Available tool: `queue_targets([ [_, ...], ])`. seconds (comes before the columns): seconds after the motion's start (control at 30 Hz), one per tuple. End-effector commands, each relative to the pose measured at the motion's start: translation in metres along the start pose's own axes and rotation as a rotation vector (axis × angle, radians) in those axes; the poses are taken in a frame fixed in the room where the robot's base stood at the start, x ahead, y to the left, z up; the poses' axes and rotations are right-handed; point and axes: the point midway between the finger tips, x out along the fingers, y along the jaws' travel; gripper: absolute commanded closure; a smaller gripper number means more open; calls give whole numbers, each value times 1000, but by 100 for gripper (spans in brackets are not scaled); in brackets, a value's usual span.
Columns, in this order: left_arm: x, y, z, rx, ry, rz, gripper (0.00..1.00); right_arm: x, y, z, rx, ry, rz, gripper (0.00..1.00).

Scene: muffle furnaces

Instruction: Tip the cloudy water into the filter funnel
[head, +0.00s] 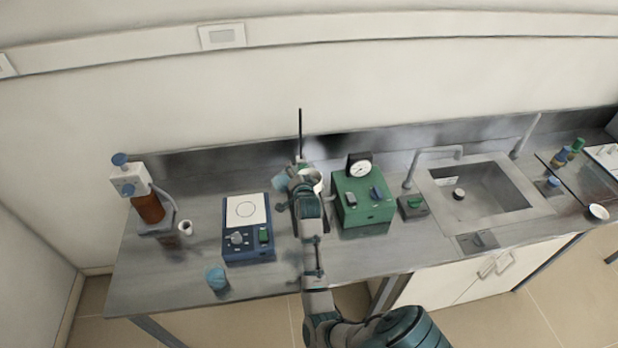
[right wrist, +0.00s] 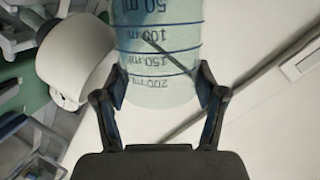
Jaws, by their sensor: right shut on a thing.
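My right gripper (head: 303,180) is over the middle of the bench, in front of a dark upright rod (head: 300,130). In the right wrist view, its two fingers (right wrist: 160,95) are shut on opposite sides of a clear beaker (right wrist: 158,62) with blue volume marks. The beaker looks pale blue-green, and its marks read upside down. How far it is tipped, and the level of the water, I cannot tell. A white funnel (right wrist: 75,58) is close beside the beaker. In the head view the gripper mostly hides the funnel and beaker. My left gripper is not in view.
A green pump box with a gauge (head: 362,200) stands right of the gripper. A blue hotplate (head: 247,228) stands left, with a blue-capped dispenser bottle (head: 147,205) beyond. A blue round item (head: 217,279) is near the front edge. The sink (head: 480,195) is farther right.

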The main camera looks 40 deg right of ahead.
Motion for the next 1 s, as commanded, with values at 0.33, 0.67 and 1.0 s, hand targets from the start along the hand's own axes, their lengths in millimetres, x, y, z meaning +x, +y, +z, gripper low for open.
queue_targets([
  [0.33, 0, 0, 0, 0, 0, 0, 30, -1, -1, -3, 61, -11, -14, 99],
  [0.67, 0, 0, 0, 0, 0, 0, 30, -1, -1, -5, 113, -20, -24, 99],
  [1.0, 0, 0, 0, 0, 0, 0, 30, -1, -1, -6, 127, -24, -27, 99],
])
